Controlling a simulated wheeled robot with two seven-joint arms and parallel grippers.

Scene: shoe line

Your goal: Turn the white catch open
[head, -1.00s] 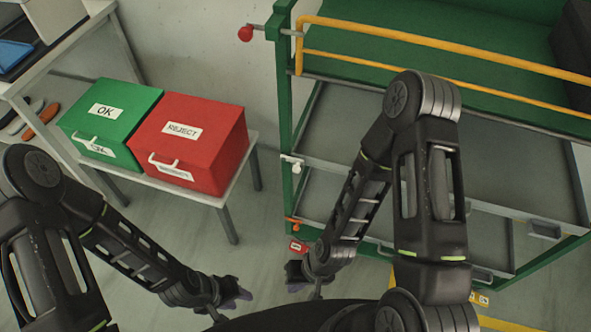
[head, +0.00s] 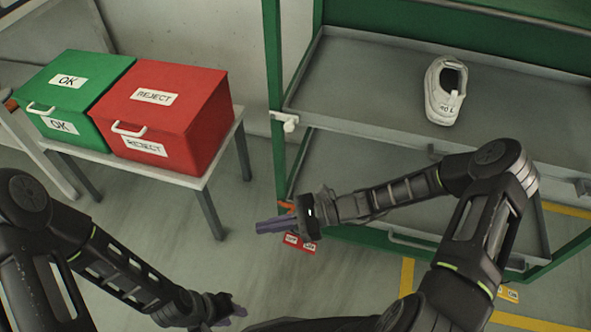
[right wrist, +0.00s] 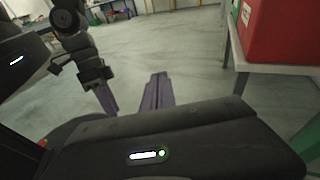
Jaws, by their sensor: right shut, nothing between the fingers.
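The white catch (head: 290,124) is a small knob on the rack's green left post, level with the grey shelf that carries a shoe. My right gripper (head: 262,226) is shut and empty. It points left, lower in the head view than the white catch and apart from it. Its purple fingers (right wrist: 157,92) lie together in the right wrist view. My left gripper (head: 238,312) is low near the bottom edge, far from the catch. It also shows in the right wrist view (right wrist: 106,99), but its finger gap is unclear.
A white shoe (head: 445,92) lies on the upper grey shelf (head: 345,85). An orange catch (head: 286,205) is partly hidden by my right gripper. Green OK box (head: 88,70) and red REJECT box (head: 190,93) stand on a side table. Open floor lies between table and rack.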

